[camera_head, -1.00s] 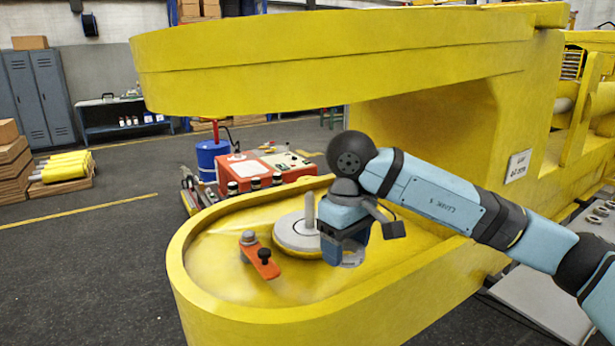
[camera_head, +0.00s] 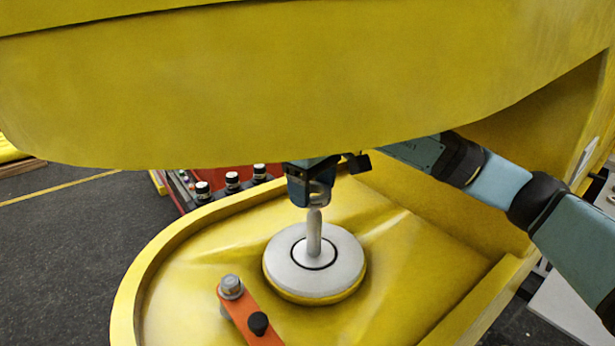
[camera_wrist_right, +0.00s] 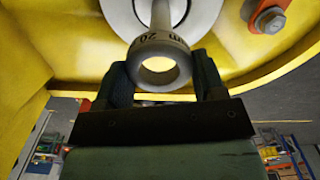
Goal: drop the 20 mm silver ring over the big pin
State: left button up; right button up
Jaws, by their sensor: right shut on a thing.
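The big pin (camera_head: 314,236) is a pale grey upright post in the middle of a round white disc (camera_head: 285,262) in the yellow boom's lower part. My right gripper (camera_head: 316,192) is at the pin's top end, below the upper yellow beam. It is shut on the silver ring, which shows clearly in the right wrist view (camera_wrist_right: 160,46) between the two fingers, with part of a "20" marking. The pin also shows there (camera_wrist_right: 160,14), just past the ring's rim. The ring's open hole shows yellow; whether it lines up with the pin tip I cannot tell. My left gripper is out of view.
The thick upper yellow beam (camera_head: 300,95) hangs close above my right gripper. An orange lever (camera_head: 248,314) with a bolt and black knob stands at the front left of the disc. A raised yellow rim (camera_head: 135,285) surrounds the floor. A red box (camera_head: 215,192) stands behind.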

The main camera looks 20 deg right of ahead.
aim_at(313, 207)
jog(key=shift+s+f, duration=0.15)
jog(key=shift+s, duration=0.2)
jog(key=shift+f, duration=0.4)
jog(key=shift+w+f+b, duration=0.2)
jog(key=shift+f+b, duration=0.7)
jog(key=shift+b, duration=0.25)
jog(key=shift+f+b, duration=0.4)
jog(key=shift+b, duration=0.15)
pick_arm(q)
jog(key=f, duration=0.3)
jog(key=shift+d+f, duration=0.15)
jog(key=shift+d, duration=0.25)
pick_arm(e)
jog(key=shift+f, duration=0.25)
jog(key=o, duration=1.2)
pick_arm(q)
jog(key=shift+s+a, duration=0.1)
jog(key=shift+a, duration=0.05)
